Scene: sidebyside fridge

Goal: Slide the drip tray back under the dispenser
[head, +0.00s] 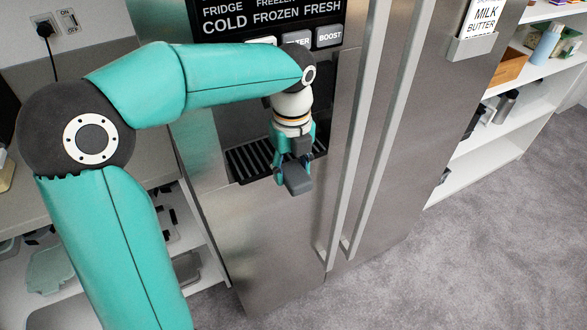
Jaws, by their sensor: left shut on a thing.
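The drip tray (248,164) is a black slotted tray at the bottom of the dark dispenser recess (238,122) in the fridge's left door. It shows on both sides of my left gripper (296,178), which hides part of its front right. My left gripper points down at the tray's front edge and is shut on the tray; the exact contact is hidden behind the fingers. From this angle I cannot tell how far the tray stands out from the recess. My right gripper is out of view.
Two long vertical door handles (383,130) stand out just right of the dispenser. A button panel (270,15) sits above the recess. A grocery note (482,18) hangs on the right door. White shelves (487,160) stand at the right, a counter (135,160) at the left. Grey carpet is clear in front.

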